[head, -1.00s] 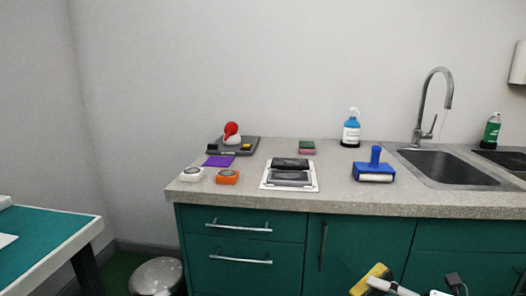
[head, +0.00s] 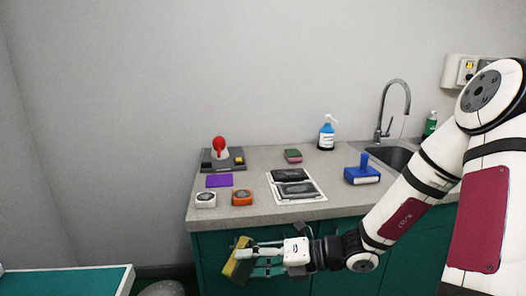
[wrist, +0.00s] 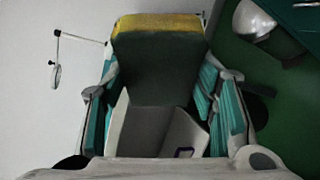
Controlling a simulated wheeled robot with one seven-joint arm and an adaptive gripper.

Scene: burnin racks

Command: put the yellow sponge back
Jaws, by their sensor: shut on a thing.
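The yellow sponge (head: 238,266), with a dark green side, is held in my gripper (head: 248,261) in front of the green drawer fronts, below the counter edge. In the wrist view the sponge (wrist: 158,62) fills the space between my two fingers, its yellow face at the far end. My gripper (wrist: 162,85) is shut on it from both sides. Part of the sponge is hidden by a finger in the head view.
The sink is at right.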

